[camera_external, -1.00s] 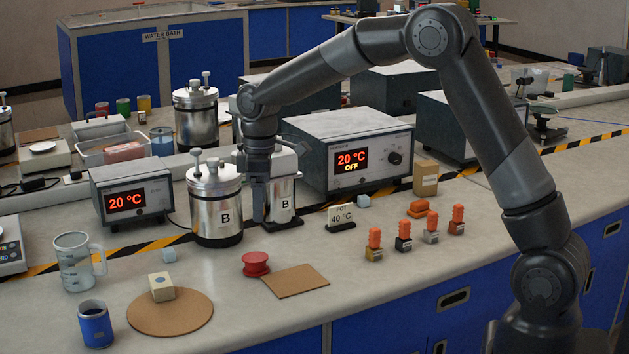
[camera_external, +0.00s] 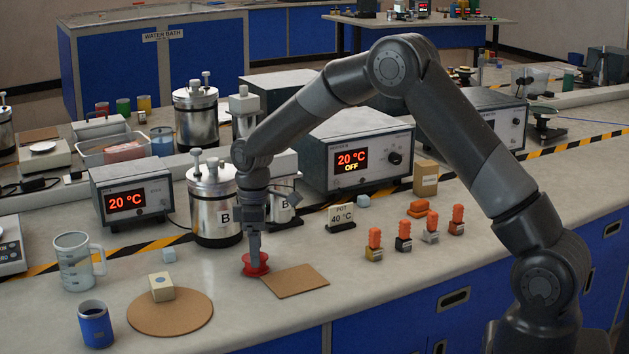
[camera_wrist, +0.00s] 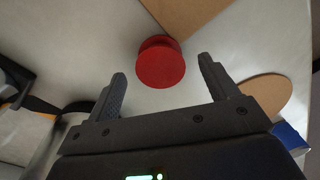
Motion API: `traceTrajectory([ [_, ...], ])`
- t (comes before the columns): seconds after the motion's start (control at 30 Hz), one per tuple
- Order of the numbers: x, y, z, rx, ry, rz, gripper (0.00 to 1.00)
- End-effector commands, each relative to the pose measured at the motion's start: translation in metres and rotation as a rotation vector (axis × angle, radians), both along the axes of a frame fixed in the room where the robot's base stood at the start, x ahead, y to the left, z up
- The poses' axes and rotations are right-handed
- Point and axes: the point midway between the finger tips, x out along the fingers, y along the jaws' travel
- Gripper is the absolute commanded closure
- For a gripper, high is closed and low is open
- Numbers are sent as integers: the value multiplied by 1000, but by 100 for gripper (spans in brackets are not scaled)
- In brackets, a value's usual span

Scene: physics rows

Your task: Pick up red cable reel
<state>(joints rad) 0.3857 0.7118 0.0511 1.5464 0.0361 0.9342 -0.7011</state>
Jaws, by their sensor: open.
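The red cable reel (camera_external: 249,268) stands on the bench, beside the left corner of a square brown board. In the external view my gripper (camera_external: 254,256) points down right at the reel and hides part of it. In the wrist view the reel (camera_wrist: 161,63) lies just beyond the fingertips, in line with the gap between them. My gripper (camera_wrist: 163,78) is open, with a finger on each side and nothing held. Whether a finger touches the reel cannot be told.
The square board (camera_external: 295,281) lies right of the reel. A round brown board (camera_external: 170,318) with a small beige block (camera_external: 161,287) is to the left. A steel pot (camera_external: 213,205) stands behind. A blue cup (camera_external: 95,324) is at the front left. Bench in front of the reel is clear.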

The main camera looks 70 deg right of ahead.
Motion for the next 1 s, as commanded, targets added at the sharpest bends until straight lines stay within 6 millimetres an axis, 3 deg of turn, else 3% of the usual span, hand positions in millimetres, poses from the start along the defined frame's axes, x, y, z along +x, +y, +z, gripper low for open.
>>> traceTrajectory([
  [0.2, 0, 2, -30, 1, 3, 0, 21],
  [0.43, 1, 3, -30, 0, 1, 0, 22],
  [1.0, 1, 2, -30, 0, 0, 0, 69],
])
